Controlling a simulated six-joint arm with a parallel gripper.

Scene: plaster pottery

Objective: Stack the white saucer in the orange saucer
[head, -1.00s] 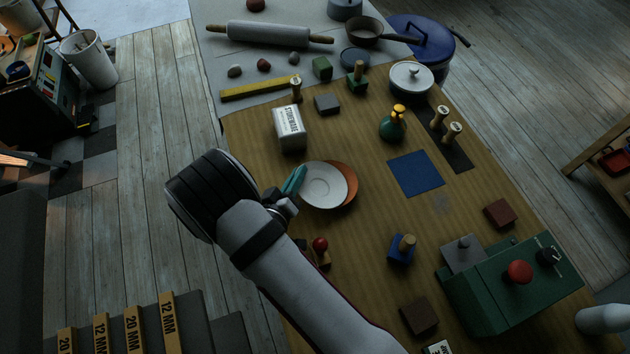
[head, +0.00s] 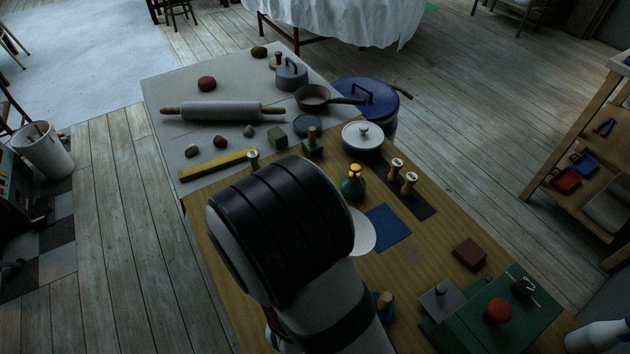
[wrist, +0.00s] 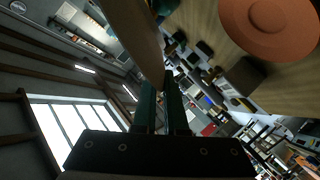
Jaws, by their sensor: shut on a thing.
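In the wrist view my gripper (wrist: 166,82) has its teal fingers shut on the rim of the white saucer (wrist: 136,32), which looks pale tan and is seen nearly edge-on. The orange saucer (wrist: 268,22) lies on the table at the upper right of that view, apart from the fingers, its face bare where it shows. In the head view part of the white saucer (head: 362,233) shows beside my arm. There my arm hides the gripper and the orange saucer.
A green bottle (head: 354,184) stands close behind the white saucer, and a blue mat (head: 389,228) lies to its right. A lidded white pot (head: 362,140), stamps on a dark strip (head: 410,197) and a green machine (head: 495,318) stand farther off.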

